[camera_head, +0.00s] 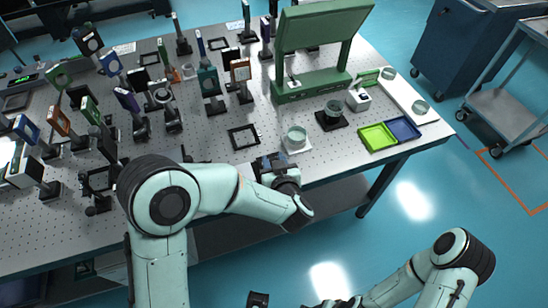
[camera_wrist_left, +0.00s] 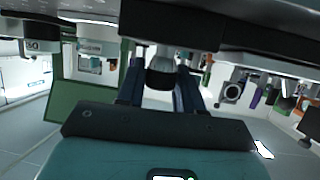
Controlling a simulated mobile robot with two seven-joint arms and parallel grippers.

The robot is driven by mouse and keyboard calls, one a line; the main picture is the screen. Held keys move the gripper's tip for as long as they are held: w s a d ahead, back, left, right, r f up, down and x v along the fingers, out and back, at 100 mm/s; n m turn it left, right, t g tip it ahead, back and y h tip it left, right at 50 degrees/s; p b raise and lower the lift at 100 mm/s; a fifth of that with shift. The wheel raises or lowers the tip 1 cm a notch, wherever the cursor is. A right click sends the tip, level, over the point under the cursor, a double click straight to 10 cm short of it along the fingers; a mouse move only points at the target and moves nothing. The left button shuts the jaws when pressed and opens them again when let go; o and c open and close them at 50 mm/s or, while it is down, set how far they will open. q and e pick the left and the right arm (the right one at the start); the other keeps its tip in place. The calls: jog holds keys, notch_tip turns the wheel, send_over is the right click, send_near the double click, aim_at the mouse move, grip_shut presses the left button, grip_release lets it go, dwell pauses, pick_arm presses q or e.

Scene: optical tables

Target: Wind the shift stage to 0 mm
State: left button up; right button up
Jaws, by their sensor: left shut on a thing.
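My left gripper (camera_head: 270,166) is at the front edge of the optical table, low over the perforated top. In the left wrist view, its two dark blue fingers (camera_wrist_left: 160,88) stand on either side of a dark round knob (camera_wrist_left: 160,77) and are shut on it. The knob sits below a dark block (camera_wrist_left: 172,22) in that tilted, upside-down view; this looks like the shift stage, but most of it is hidden by my gripper. I cannot read any millimetre scale.
Many mounted optics, such as a teal plate (camera_head: 209,82), crowd the table's left and back. A glass dish (camera_head: 297,137) stands close right of my left gripper. A green tray (camera_head: 377,137) and blue tray (camera_head: 403,128) lie further right. A green frame (camera_head: 322,28) rises behind.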

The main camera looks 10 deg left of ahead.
pick_arm(q)
jog(key=shift+d+r+n+g+y+p, duration=0.15)
jog(key=shift+n+g+y+p, duration=0.45)
jog(key=shift+n+y, duration=0.35)
jog(key=n+g+y+p, duration=0.1)
jog(key=n+g+p, duration=0.1)
jog(key=n+g, duration=0.1)
jog(key=n+g+y+p, duration=0.2)
jog(key=n+g+p, duration=0.1)
jog(key=n+g, duration=0.1)
jog(key=n+g+y+p, duration=0.2)
jog(key=n+g, duration=0.2)
jog(key=shift+w, duration=0.2)
jog(key=shift+n+g+p, duration=0.4)
jog(key=shift+n+g, duration=0.15)
jog(key=shift+g, duration=0.15)
jog(key=shift+a+n+g, duration=0.2)
jog(key=shift+n+g, duration=0.7)
jog(key=shift+s+n+g+h, duration=0.15)
jog(key=shift+n+g+h, duration=1)
jog(key=shift+n+g, duration=0.9)
pick_arm(e)
jog(key=w+r+t, duration=0.1)
jog(key=w+r, duration=0.8)
jog(key=r, duration=0.3)
pick_arm(q)
jog(key=shift+g, duration=0.45)
jog(key=o, duration=1)
jog(key=shift+c, duration=0.2)
